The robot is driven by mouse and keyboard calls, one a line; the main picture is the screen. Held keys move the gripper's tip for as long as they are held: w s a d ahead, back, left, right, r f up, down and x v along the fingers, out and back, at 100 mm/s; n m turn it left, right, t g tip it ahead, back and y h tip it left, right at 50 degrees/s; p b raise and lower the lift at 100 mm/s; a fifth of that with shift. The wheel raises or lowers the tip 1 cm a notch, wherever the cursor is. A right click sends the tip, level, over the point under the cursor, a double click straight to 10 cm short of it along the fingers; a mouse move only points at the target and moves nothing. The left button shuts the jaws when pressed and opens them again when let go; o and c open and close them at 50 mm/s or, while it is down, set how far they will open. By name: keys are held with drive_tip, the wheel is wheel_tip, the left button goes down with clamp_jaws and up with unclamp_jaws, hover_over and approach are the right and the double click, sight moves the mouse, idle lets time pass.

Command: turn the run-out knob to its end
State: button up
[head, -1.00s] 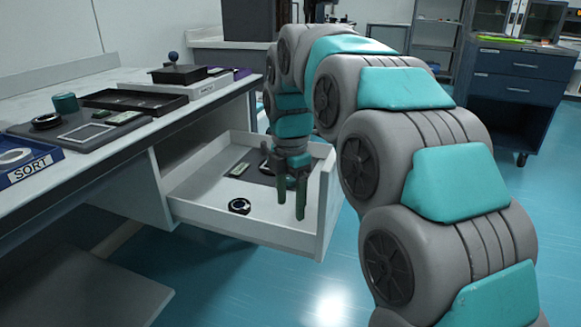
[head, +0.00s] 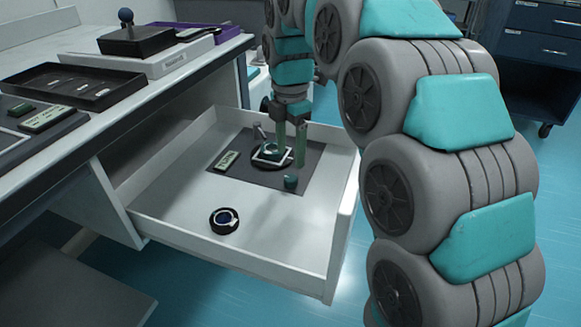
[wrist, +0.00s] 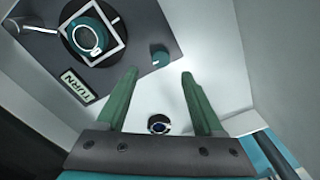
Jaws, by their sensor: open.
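A small teal knob (head: 291,182) with a white mark stands on the dark grey plate (head: 310,172) in the open drawer. It also shows in the wrist view (wrist: 160,58), just past the fingertips and roughly centred between them. Beside it is a round black mount (head: 257,163) with a white square frame and a teal ring (wrist: 88,37). A "TURN" label (wrist: 77,86) lies on the plate. My gripper (head: 291,156) is open and empty, pointing down above the plate. The fingers partly hide the mount in the head view; contact with the knob is not visible.
The drawer (head: 240,267) has raised white walls around the plate. A black ring with a dark blue lens (head: 224,220) lies on its bare floor. The worktop at left holds a black tray (head: 72,84) and a black box with a blue ball-topped lever (head: 137,40).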

sight(291, 178)
wheel_tip(291, 178, down, 7)
drive_tip(key=shift+s+r, duration=0.1)
idle(0.3)
clamp_jaws()
idle(0.5)
